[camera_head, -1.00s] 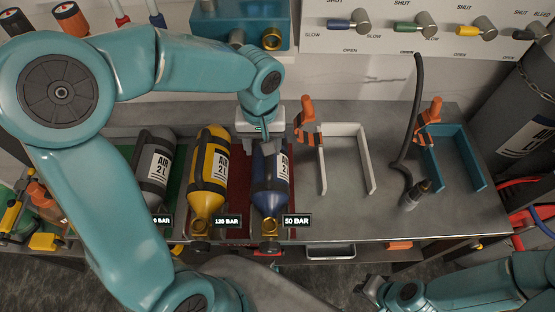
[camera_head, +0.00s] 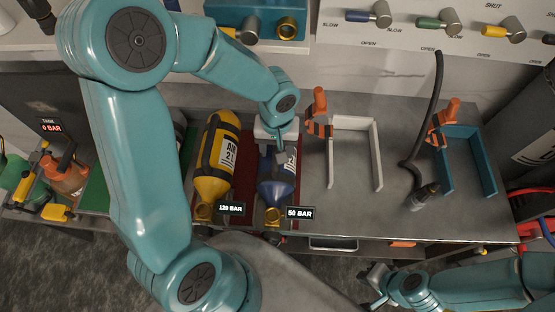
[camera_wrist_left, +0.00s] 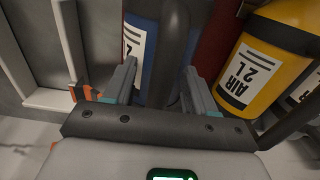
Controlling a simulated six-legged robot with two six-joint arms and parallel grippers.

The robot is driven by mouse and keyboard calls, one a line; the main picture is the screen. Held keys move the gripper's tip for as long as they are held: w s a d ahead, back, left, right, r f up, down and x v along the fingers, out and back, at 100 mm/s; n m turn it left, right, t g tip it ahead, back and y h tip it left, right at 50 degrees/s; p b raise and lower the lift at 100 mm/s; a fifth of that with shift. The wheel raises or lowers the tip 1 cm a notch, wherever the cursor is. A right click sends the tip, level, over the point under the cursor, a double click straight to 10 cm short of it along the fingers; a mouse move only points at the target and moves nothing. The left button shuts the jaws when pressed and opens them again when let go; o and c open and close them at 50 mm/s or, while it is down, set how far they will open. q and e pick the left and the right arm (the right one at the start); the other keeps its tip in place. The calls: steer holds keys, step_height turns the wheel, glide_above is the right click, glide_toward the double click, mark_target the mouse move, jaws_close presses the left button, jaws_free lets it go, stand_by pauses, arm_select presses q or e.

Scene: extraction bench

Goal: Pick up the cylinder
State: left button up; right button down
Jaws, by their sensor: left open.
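A blue cylinder (camera_head: 276,188) with a white label lies on the bench, with a 50 BAR tag beside its brass valve. My left gripper (camera_head: 279,150) is over its far end, partly hidden by its own wrist. In the left wrist view the left gripper (camera_wrist_left: 159,85) is open, with the blue cylinder (camera_wrist_left: 137,62) and its dark band beyond and between the fingers; contact cannot be told. A grey cylinder is almost wholly hidden behind my left arm. My right gripper (camera_head: 372,286) is at the bottom, away from the cylinders; its jaw gap is unclear.
A white frame (camera_head: 376,155) and a blue frame (camera_head: 486,170), each with an orange-handled clamp, stand on the right of the bench. A black hose (camera_head: 433,110) rises between them. A valve panel (camera_head: 400,45) is at the back. Bare bench lies in front of the white frame.

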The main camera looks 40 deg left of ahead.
arm_select(q)
steer(key=shift+w+d, duration=0.1)
steer(key=shift+d, duration=0.05)
steer(key=shift+c, duration=1.3)
jaws_close()
steer(key=shift+r, duration=0.1)
